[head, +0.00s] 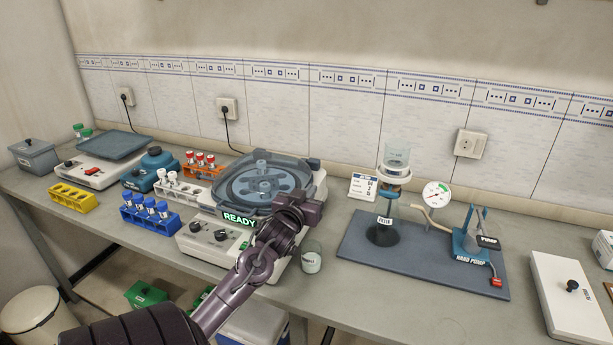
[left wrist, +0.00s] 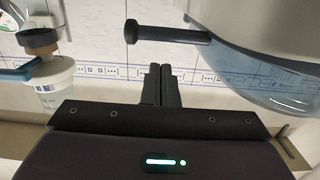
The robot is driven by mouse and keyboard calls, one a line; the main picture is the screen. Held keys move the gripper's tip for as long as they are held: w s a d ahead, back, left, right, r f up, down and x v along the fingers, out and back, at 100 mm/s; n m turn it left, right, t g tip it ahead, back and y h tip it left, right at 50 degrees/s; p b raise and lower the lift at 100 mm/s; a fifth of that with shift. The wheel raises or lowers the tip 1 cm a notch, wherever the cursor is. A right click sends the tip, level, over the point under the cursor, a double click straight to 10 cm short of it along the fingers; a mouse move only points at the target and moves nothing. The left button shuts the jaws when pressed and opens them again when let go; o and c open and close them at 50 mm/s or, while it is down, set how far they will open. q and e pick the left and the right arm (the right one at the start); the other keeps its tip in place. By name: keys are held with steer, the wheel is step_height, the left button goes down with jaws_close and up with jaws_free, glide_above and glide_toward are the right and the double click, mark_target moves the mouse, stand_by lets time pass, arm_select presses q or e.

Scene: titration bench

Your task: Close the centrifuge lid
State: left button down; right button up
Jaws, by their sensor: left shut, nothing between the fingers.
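The centrifuge (head: 196,240) stands mid-bench with a lit READY display. Its translucent blue-grey lid (head: 240,188) lies over the bowl, and the rotor shows through it. I cannot tell whether a gap remains under the lid. A dark peg (head: 315,163) shows at the lid's right side. My left gripper (head: 306,203) is in front of the centrifuge's right side, shut and empty. In the left wrist view the shut fingers (left wrist: 161,84) are apart from the dark peg (left wrist: 165,32), and the lid's curved clear part (left wrist: 250,85) is to the right. My right gripper is not in view.
A small beaker (head: 311,258) stands close to the gripper at right. The filter flask (head: 383,230) and hand pump (head: 472,245) stand on a grey mat (head: 410,272). Racks of blue (head: 150,215), white (head: 177,188) and red-capped tubes (head: 203,168) crowd the left.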

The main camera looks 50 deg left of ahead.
arm_select(q)
steer(key=b+v, duration=0.2)
steer(key=v, duration=0.8)
steer(key=shift+f+b, duration=0.2)
steer(key=shift+b, duration=0.15)
